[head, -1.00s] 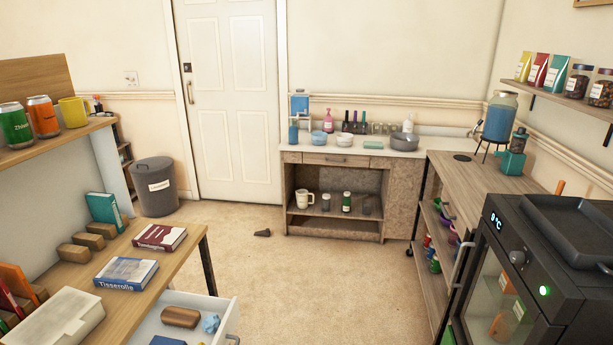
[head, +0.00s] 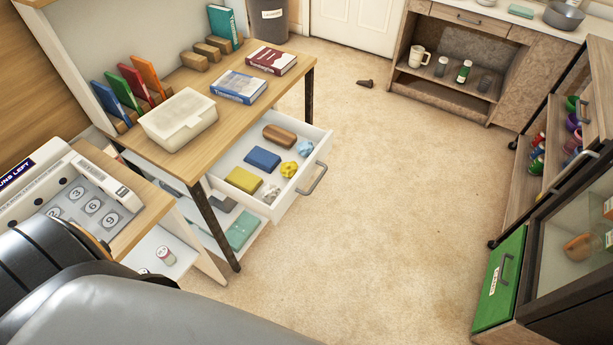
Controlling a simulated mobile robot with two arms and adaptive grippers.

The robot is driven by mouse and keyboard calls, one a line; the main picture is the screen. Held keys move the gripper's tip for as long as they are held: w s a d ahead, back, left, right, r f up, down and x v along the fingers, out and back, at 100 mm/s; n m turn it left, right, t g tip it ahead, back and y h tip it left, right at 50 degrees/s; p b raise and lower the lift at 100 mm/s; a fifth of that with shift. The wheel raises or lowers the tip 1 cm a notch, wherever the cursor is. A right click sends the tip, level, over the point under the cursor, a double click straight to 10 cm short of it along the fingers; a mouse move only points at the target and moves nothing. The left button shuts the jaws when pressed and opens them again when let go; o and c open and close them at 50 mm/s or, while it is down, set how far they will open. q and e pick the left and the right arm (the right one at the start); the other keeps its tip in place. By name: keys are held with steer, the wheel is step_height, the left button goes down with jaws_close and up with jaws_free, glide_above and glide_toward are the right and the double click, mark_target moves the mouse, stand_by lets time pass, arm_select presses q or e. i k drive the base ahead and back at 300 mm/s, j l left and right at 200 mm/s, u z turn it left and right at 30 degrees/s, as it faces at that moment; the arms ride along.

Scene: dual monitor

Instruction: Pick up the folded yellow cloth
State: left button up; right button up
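A folded yellow cloth (head: 243,180) lies flat in the near left part of an open white drawer (head: 312,146) under the wooden desk. A folded blue cloth (head: 262,159) lies just behind it. A crumpled yellow piece (head: 289,169) is to its right, and a crumpled grey-white piece (head: 270,193) is near the drawer front. A brown block (head: 279,136) and a crumpled light-blue piece (head: 304,148) are farther back. Neither of my grippers is in view; only dark and grey parts of my own body show at the lower left.
The drawer's handle (head: 313,179) sticks out over open floor. The wooden desk (head: 196,150) holds a pale box (head: 178,119) and books. A keypad device (head: 85,200) stands at the left. A cabinet with a green panel (head: 499,280) is at the right. The middle floor is clear.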

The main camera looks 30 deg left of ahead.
mark_target(239, 178)
steer(key=u, duration=0.45)
steer(key=i+j+u, duration=0.1)
steer(key=u, duration=0.35)
steer(key=i+u, duration=0.1)
steer(key=u, duration=0.35)
